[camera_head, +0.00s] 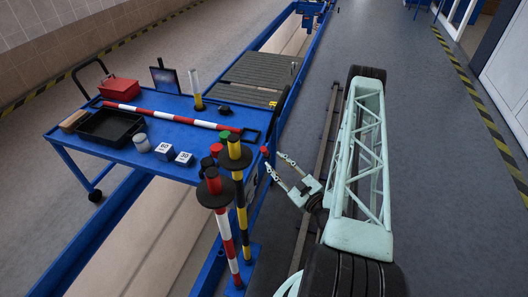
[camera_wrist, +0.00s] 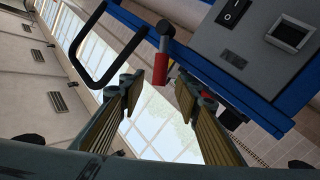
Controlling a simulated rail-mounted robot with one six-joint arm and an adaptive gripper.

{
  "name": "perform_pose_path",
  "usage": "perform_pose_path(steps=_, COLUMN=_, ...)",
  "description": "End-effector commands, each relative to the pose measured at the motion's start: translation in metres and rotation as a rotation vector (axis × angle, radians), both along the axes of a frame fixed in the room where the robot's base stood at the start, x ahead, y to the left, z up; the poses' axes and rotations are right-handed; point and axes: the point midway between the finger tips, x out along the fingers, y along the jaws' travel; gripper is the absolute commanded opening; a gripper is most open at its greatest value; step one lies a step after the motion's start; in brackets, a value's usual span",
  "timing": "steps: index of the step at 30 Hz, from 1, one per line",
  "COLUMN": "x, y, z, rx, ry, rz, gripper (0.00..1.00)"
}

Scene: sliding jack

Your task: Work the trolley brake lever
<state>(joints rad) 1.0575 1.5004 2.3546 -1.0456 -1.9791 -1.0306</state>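The trolley (camera_head: 185,115) is a blue-topped cart on the left in the head view. A short red grip, which looks like the brake lever (camera_head: 264,150), stands out at its right end. In the wrist view the lever (camera_wrist: 160,68) is a red cylinder hanging from a dark pivot. My gripper (camera_head: 275,162) is open, its two fingers spread and pointing at the trolley's right end. In the wrist view the red grip lies in the gap between the fingertips (camera_wrist: 158,88), slightly beyond them. No contact shows.
Red-white and yellow-black striped posts (camera_head: 230,190) stand just left of my gripper. The trolley top carries a red box (camera_head: 119,88), a black tray (camera_head: 110,127) and a striped bar. A grey switch box (camera_wrist: 255,40) and a black loop handle (camera_wrist: 82,66) flank the lever.

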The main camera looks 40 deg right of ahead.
Motion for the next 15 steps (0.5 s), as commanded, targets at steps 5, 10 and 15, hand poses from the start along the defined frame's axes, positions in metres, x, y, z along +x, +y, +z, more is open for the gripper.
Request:
perform_pose_path(steps=5, x=0.015, y=-0.001, z=0.000, rx=-0.001, ry=-0.001, rz=0.002, gripper=0.30)
perform_pose_path(steps=10, x=0.029, y=-0.003, z=0.000, rx=-0.001, ry=-0.001, rz=0.002, gripper=0.30)
perform_pose_path(steps=15, x=0.043, y=-0.006, z=0.000, rx=-0.002, ry=-0.002, rz=0.002, gripper=0.30)
